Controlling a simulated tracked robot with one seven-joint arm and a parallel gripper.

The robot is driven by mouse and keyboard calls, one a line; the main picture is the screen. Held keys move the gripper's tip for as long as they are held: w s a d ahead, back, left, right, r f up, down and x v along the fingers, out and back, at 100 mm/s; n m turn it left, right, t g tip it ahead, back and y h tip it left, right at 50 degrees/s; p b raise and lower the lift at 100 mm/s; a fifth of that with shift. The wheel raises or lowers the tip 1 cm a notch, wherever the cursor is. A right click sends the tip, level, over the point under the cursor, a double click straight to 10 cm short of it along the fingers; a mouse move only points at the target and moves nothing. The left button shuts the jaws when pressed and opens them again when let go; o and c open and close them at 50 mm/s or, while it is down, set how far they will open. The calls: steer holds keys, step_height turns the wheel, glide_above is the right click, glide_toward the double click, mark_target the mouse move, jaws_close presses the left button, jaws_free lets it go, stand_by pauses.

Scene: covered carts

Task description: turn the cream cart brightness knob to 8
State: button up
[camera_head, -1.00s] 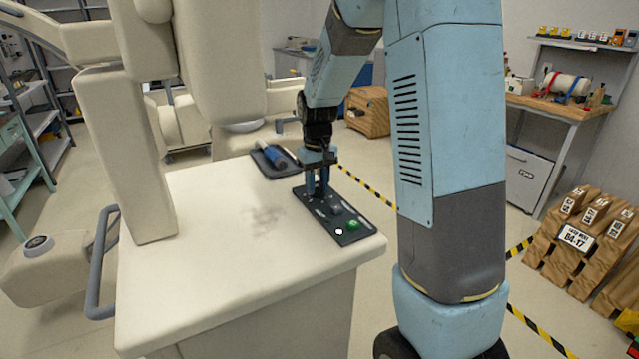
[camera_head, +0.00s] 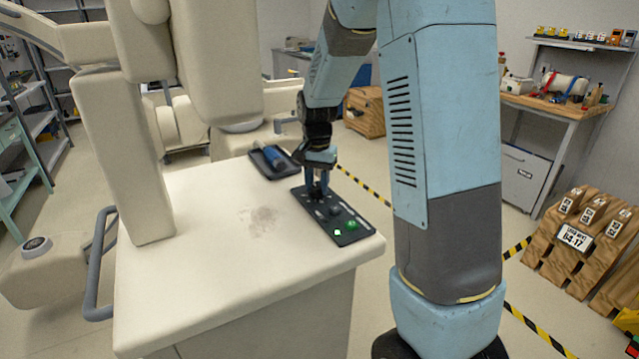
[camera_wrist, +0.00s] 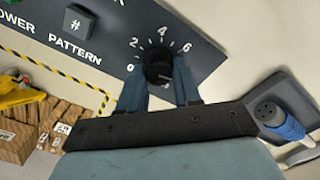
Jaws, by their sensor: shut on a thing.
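The cream cart (camera_head: 200,270) stands in front of me with a black control panel (camera_head: 352,238) along its right edge. The brightness knob (camera_wrist: 158,66) is a dark round knob at the panel's far end, with a dial marked 0, 2, 4 and 6 around it. My gripper (camera_head: 318,190) points down over it, and the wrist view shows my gripper (camera_wrist: 160,82) shut with one finger on each side of the knob. A pale line on the knob slants to the lower right, past the 6. The mark for 8 is not clearly readable beside the fingers.
A dark tray (camera_head: 262,166) with a blue-handled tool (camera_head: 277,158) lies just beyond the panel. A lit green button (camera_head: 351,226) is at the panel's near end. The cart top between is clear.

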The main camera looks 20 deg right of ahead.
mark_target(317, 185)
steer(key=shift+w+r+m, duration=0.2)
steer(key=shift+m, duration=0.2)
steer(key=o, duration=0.8)
steer(key=shift+a+f, duration=0.1)
steer(key=shift+o, duration=1.3)
steer(key=shift+s, duration=0.1)
step_height(317, 185, up, 14)
steer(key=shift+f, duration=0.2)
